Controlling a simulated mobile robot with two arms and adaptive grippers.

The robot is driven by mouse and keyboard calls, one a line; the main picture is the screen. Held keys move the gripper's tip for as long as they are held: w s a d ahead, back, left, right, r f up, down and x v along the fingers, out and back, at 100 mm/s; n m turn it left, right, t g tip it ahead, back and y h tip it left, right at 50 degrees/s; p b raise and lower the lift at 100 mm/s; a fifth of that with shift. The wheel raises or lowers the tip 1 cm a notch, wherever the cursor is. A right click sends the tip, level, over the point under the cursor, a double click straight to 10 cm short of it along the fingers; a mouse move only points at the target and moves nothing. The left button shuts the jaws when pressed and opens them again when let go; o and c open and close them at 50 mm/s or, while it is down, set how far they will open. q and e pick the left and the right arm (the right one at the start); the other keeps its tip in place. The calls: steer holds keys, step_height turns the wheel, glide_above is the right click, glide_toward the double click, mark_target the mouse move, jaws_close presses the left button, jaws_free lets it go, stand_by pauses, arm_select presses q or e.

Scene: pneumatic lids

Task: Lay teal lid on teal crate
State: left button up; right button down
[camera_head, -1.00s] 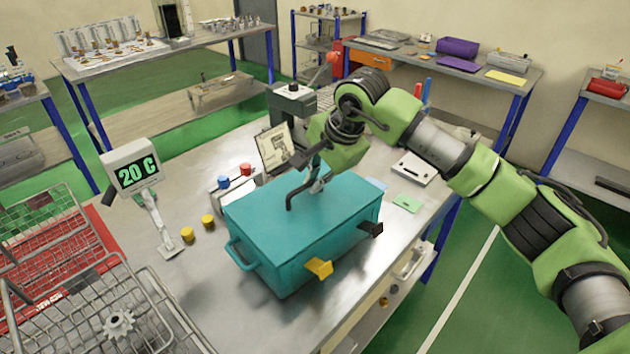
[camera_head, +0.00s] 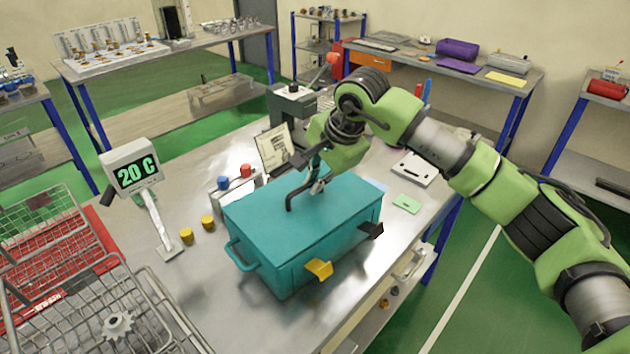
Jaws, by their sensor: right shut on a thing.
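The teal crate (camera_head: 287,277) stands on the metal table, with a side handle at its left end. The teal lid (camera_head: 335,205) lies flat over its top, and its edges look in line with the crate walls; I see no clear gap. A dark bent handle (camera_head: 291,199) rises from the lid. My right gripper (camera_head: 316,187) is above the lid's middle, shut on this handle; its fingers are small and partly hidden by my wrist. My left gripper is not in view.
A yellow clip (camera_head: 319,268) and a black clip (camera_head: 372,230) stick out from the crate's front. A display reading 20 C (camera_head: 136,172), yellow knobs (camera_head: 187,235) and a wire basket (camera_head: 95,300) stand to the left. A green card (camera_head: 407,204) lies to the right.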

steer(key=shift+f+b, duration=0.3)
steer(key=shift+b, duration=0.15)
stand_by(0.3)
steer(key=c, duration=2.1)
jaws_free()
steer(key=shift+p+v, duration=1.05)
steer(key=shift+v, duration=2.4)
steer(key=shift+s, duration=0.1)
